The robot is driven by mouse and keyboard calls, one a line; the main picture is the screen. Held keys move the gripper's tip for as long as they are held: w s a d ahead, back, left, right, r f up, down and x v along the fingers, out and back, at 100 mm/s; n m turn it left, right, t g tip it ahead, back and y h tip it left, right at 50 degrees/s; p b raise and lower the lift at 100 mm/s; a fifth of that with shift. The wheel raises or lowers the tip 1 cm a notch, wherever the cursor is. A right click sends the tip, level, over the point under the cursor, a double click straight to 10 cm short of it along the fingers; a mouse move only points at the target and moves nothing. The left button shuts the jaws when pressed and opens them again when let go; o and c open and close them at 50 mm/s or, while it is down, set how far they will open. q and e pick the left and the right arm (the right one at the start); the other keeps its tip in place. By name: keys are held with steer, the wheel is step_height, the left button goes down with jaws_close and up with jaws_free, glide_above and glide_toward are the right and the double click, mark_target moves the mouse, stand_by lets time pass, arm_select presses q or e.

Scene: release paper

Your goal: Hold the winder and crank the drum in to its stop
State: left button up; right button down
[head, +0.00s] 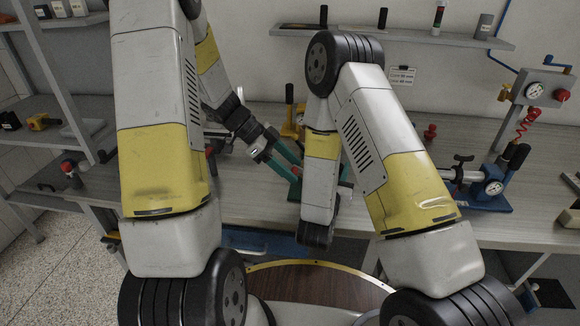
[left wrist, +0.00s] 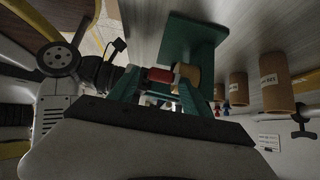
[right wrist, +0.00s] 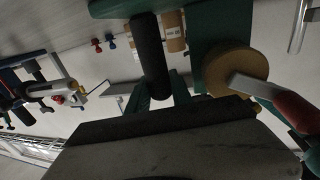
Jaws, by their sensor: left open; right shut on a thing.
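The winder shows in the wrist views as a green frame (left wrist: 195,45) with a tan drum (right wrist: 235,68), a black handle (right wrist: 150,55) and a pale metal crank arm ending in a red crank knob (right wrist: 297,108). My right gripper (right wrist: 161,88) is shut on the black handle. My left gripper (head: 285,165) has its teal fingers spread; in the left wrist view the red crank knob (left wrist: 158,76) lies between them, and contact is unclear. In the head view my right forearm hides most of the winder and my right gripper.
A blue-based device with a gauge (head: 492,188) stands on the bench to the right. Several tan cylinders (left wrist: 277,93) stand near the winder. A wall shelf (head: 400,34) runs behind. A side rack (head: 60,130) is at the left. The bench between holds free room (head: 250,195).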

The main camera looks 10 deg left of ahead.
arm_select(q)
steer(key=c, duration=1.2)
steer(key=shift+s+d+r+y, duration=0.1)
steer(key=shift+d+r+y, duration=0.25)
steer(key=shift+y, duration=0.4)
steer(key=shift+s+d+r+y, duration=0.1)
steer(key=shift+d+r+y, duration=0.1)
steer(key=shift+d+y, duration=0.4)
steer(key=shift+d+r+y, duration=0.2)
steer(key=shift+d+y, duration=0.05)
steer(key=shift+y, duration=0.65)
steer(key=shift+d+r+y, duration=0.15)
steer(key=shift+d+y, duration=0.05)
steer(key=shift+y, duration=0.65)
steer(key=o, duration=1.2)
steer(key=shift+w+r, duration=0.1)
